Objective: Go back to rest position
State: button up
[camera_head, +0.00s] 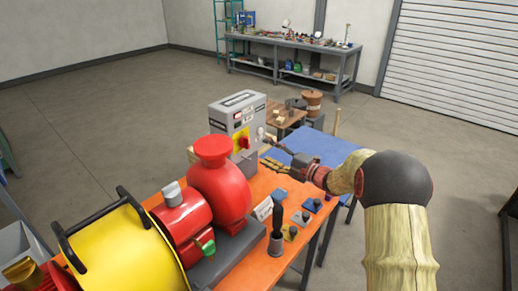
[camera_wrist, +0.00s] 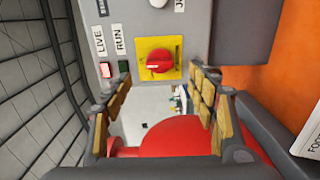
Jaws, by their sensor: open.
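My gripper (camera_head: 276,155) is over the orange table, at the end of my arm, which reaches in from the right. In the wrist view my gripper (camera_wrist: 158,115) shows its two padded fingers spread apart with nothing held between them. A grey control box (camera_head: 238,120) stands just left of the gripper in the head view. Its red rotary knob on a yellow plate (camera_wrist: 158,60) shows beyond the fingers in the wrist view, with LIVE and RUN labels beside it. The fingers appear apart from the knob.
The orange table (camera_head: 262,184) carries a red pump (camera_head: 218,185), a yellow drum (camera_head: 130,250), a black-handled lever (camera_head: 277,228) and several small blue items. A blue table (camera_head: 312,143) adjoins behind. A workbench (camera_head: 290,45) stands at the back wall. Open floor lies left and right.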

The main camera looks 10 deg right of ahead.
jog(key=shift+v, duration=0.85)
